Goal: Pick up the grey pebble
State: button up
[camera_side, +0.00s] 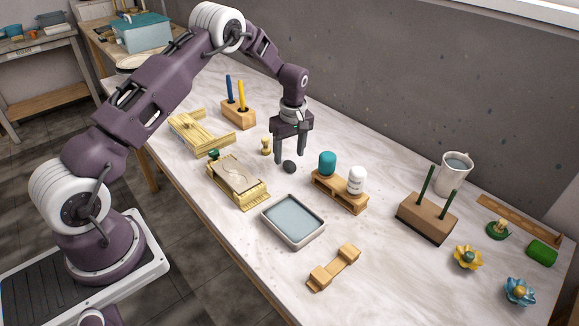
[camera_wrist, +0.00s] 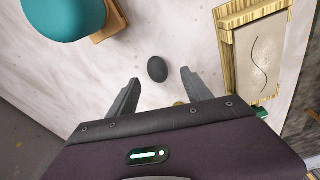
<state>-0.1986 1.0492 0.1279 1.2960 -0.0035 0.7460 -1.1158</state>
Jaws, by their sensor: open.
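The grey pebble (camera_side: 289,167) is a small, dark, oval stone on the pale marbled table, and in the wrist view (camera_wrist: 157,69) it lies just beyond the gap between my fingertips. My gripper (camera_side: 289,158) is open and empty, pointing down close above the table. In the wrist view its two fingers (camera_wrist: 160,80) stand apart on either side of the pebble's line. The side view shows the pebble near and between the fingertips. I cannot tell the exact height of the fingertips over the table.
A wooden frame with a sand-coloured panel (camera_side: 236,175) is left. A small yellow peg (camera_side: 266,146) stands close by. A shallow tray (camera_side: 293,220) lies in front.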

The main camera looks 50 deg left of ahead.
aim_at(290, 162)
jog(key=f, duration=0.3)
jog(key=shift+w+a+f, duration=0.15)
jog(key=shift+w+f, duration=0.05)
jog(key=shift+f, duration=0.15)
grip_shut()
jog(key=shift+r, duration=0.15)
notch_tip(290, 162, up, 10)
